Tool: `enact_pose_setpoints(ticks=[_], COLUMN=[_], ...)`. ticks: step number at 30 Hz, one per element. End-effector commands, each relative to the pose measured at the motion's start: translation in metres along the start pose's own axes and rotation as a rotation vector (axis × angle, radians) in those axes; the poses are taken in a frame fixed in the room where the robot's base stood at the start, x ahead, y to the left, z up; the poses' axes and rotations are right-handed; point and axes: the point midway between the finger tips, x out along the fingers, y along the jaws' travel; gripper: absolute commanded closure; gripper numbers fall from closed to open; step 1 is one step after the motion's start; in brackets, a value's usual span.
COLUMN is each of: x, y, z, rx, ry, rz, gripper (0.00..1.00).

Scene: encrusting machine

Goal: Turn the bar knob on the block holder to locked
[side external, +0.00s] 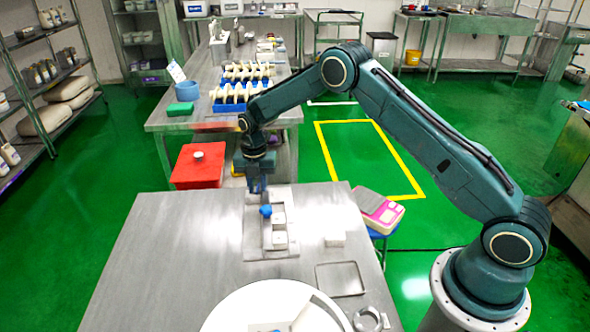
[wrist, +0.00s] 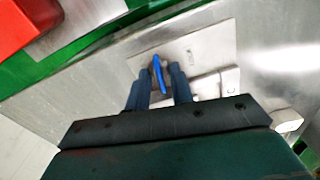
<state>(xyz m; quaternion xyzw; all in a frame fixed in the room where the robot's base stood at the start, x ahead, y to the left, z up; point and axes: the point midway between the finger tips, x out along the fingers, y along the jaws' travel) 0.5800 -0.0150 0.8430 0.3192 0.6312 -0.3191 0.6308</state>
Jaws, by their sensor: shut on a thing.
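The block holder (side external: 252,238) is a pale metal plate with square blocks on the steel table, and part of it shows in the wrist view (wrist: 218,45). The blue bar knob (side external: 266,211) stands near its far end. In the wrist view the knob (wrist: 159,74) shows as a narrow blue bar between my two fingers, slightly tilted from upright in the picture. My gripper (side external: 259,188) points down over the far end of the holder and is shut on the bar knob. The finger contact is hard to make out. Any lock marking is too small to read.
A small pale block (side external: 335,240) and a square frame (side external: 340,279) lie right of the holder. A metal ring (side external: 368,320) and a large white round machine part (side external: 262,306) are at the front. A red container (side external: 198,168) stands beyond the far edge. The table's left side is clear.

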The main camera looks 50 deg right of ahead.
Motion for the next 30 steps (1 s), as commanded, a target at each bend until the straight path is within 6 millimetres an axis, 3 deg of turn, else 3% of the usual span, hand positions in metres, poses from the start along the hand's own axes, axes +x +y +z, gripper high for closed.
enact_pose_setpoints(ticks=[30], x=[-0.0006], y=[0.0001], z=[0.0005], rx=[0.927], ry=[-0.001], rz=[0.001], gripper=[1.0])
